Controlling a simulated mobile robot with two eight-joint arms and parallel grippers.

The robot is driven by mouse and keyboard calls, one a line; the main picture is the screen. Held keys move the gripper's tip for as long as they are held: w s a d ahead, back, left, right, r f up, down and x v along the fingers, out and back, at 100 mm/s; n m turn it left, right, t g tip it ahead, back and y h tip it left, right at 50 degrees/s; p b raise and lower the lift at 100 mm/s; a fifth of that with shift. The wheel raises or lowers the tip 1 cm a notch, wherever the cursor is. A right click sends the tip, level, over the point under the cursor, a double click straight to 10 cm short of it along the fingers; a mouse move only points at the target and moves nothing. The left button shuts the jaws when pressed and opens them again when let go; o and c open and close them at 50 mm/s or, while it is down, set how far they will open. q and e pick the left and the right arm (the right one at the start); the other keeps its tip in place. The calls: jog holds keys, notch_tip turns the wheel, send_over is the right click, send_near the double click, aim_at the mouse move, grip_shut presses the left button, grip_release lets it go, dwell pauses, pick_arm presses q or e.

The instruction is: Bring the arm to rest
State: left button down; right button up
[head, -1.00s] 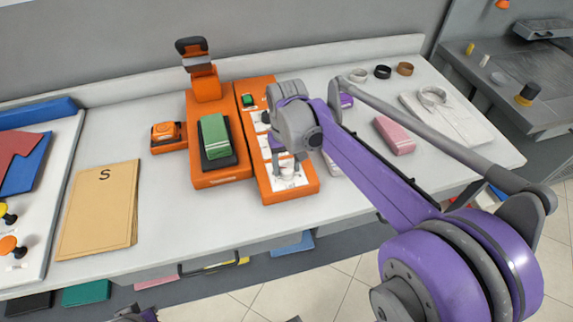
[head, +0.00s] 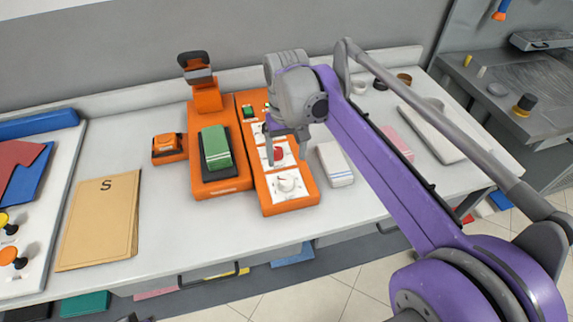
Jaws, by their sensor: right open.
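My right gripper (head: 286,150) hangs over the orange control panel (head: 264,194) with its fingers apart and nothing between them. Its fingers are near a red knob (head: 278,154) on the panel; whether they touch it I cannot tell. My purple and grey right arm (head: 385,180) reaches in from the lower right and covers part of the table. My left gripper does not show.
The panel stands beside an orange press (head: 222,185) bearing a green folded cloth (head: 216,147). A white striped cloth (head: 335,164) and a pink one (head: 398,141) lie to the right. A tan folder (head: 100,222) lies left.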

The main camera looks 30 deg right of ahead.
jog(key=shift+r, duration=0.8)
jog(key=s+a+f+n+t+p, duration=0.1)
jog(key=s+a+f+t, duration=0.1)
jog(key=s+f, duration=0.4)
jog(key=s+a+f+n+t+p, duration=0.1)
jog(key=s+a+f+t, duration=0.2)
jog(key=s, duration=0.6)
notch_tip(320, 180, down, 4)
jog(key=shift+s+a+r+n, duration=0.1)
jog(key=shift+s+a+n, duration=0.2)
jog(key=shift+a, duration=0.65)
